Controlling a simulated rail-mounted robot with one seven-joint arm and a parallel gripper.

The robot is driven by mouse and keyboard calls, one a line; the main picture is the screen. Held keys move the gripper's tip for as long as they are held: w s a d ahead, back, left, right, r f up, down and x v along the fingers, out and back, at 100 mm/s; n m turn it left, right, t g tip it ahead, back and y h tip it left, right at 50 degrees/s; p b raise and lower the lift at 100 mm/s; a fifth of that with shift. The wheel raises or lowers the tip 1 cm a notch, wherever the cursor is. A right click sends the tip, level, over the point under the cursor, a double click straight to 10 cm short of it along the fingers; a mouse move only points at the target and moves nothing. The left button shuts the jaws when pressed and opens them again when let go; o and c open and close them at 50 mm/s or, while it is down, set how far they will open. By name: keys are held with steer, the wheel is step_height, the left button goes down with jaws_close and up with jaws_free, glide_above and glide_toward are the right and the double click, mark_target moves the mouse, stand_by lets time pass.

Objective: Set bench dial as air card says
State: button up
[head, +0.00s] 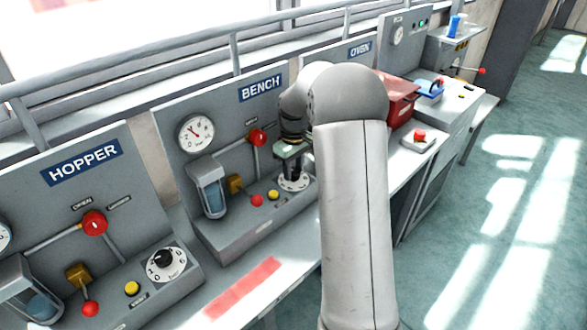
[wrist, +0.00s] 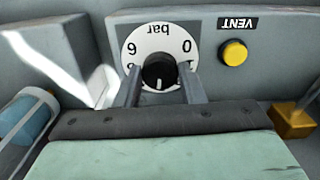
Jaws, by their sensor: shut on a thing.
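The bench dial is a black knob (wrist: 160,71) on a white round scale plate (wrist: 158,38) marked "bar", upside down in the wrist view. A 0 shows at right and what appears to be an inverted 6 at left. A small white mark shows on the knob's lower part; other numbers are hidden. My gripper (wrist: 161,90) is shut on the knob, one finger on each side. In the head view, my gripper (head: 292,168) reaches down to the dial's white plate (head: 293,183) on the BENCH panel (head: 228,120). I cannot make out an air card.
The bench gauge (head: 196,133), red-knobbed lever (head: 257,138) and yellow vent button (head: 273,194) are near my gripper. A glass cylinder (head: 209,189) stands left. The HOPPER panel (head: 85,180) has its own dial (head: 165,262). A red box (head: 402,97) is right of my arm.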

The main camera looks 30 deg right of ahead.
mark_target(293, 172)
steer(key=shift+n, duration=0.8)
steer(key=o, duration=1)
steer(key=shift+r, duration=0.1)
step_height(293, 172, up, 17)
steer(key=shift+r+b, duration=0.15)
steer(key=shift+b, duration=0.25)
